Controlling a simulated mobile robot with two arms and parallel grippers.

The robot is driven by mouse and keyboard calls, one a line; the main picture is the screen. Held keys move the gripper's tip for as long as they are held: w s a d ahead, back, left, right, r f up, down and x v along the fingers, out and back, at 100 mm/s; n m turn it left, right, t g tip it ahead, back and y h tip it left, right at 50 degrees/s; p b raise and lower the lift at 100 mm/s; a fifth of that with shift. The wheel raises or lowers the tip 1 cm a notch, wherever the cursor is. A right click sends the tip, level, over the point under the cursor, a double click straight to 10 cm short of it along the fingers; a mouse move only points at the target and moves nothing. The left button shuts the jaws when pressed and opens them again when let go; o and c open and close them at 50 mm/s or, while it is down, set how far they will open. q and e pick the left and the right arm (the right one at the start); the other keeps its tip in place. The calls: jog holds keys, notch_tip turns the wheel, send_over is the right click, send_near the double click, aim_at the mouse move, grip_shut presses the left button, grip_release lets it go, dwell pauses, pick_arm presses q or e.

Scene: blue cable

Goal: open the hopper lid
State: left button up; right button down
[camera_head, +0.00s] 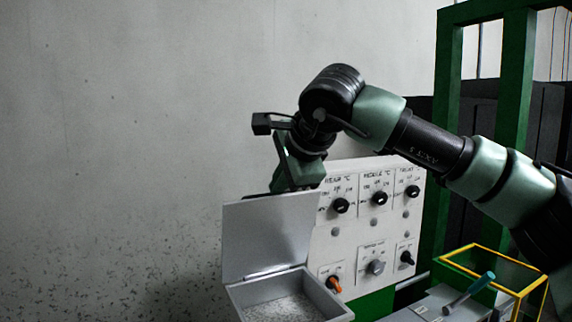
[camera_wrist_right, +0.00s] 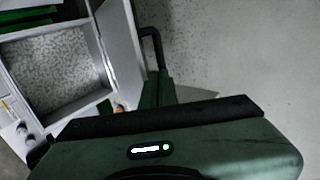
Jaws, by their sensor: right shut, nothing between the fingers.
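The hopper (camera_head: 290,300) is a grey open-topped box at the bottom of the head view, with speckled grey material inside. Its flat grey lid (camera_head: 268,238) stands raised, roughly upright, at the back edge. My right gripper (camera_head: 296,172) is behind the lid's upper edge, its fingertips hidden there. In the right wrist view, the hopper (camera_wrist_right: 52,62) is open at the left and the lid (camera_wrist_right: 122,45) shows nearly edge-on. A dark bent handle (camera_wrist_right: 153,42) sits on the lid's outer side. My shut, empty right gripper (camera_wrist_right: 158,85) is close beside it; contact is unclear. My left gripper is out of view.
A white control panel (camera_head: 362,235) with several knobs stands right of the lid, close to my right arm. A yellow-edged guard (camera_head: 505,262) and a teal-handled lever (camera_head: 468,292) are at the lower right. The wall at the left is bare.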

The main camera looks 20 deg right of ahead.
aim_at(269, 194)
jog(key=shift+w+a+f, duration=0.15)
jog(key=shift+w+f, duration=0.3)
jog(key=w, duration=0.1)
jog(key=w+p, duration=0.1)
jog(key=w, duration=0.1)
jog(key=shift+w+a+r+p, duration=0.25)
jog(key=shift+a+r+p, duration=0.1)
jog(key=shift+w+f, duration=0.1)
jog(key=shift+w, duration=0.05)
